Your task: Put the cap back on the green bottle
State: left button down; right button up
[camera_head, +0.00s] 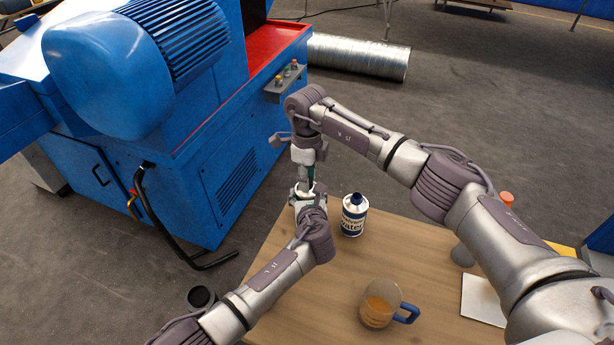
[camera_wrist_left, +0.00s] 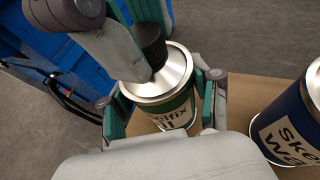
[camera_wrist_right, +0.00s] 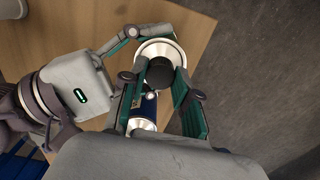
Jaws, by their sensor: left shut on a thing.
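The green bottle (camera_wrist_left: 165,112) has a green label and a silver shoulder. My left gripper (camera_head: 304,190) is shut around its body; in the left wrist view the pads press on both sides. A black cap (camera_wrist_left: 153,48) is at the top of the bottle, and it also shows in the right wrist view (camera_wrist_right: 160,73). I cannot tell whether it is seated on the neck. My right gripper (camera_head: 308,165) comes down from above with its fingers on either side of the cap. I cannot tell whether they touch it.
A blue-labelled water bottle (camera_head: 354,215) stands close to the right of the grippers. A glass mug (camera_head: 381,303) with orange contents stands on the wooden table (camera_head: 290,310). A big blue machine (camera_head: 170,160) is behind on the left. Open tabletop lies between the water bottle and the mug.

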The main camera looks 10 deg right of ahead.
grip_shut()
jog(key=o, duration=0.9)
grip_release()
jog(key=shift+r, duration=0.1)
notch_tip(320, 180, up, 12)
jog(key=shift+f, duration=0.1)
pick_arm(q)
jog(key=shift+c, duration=0.9)
grip_release()
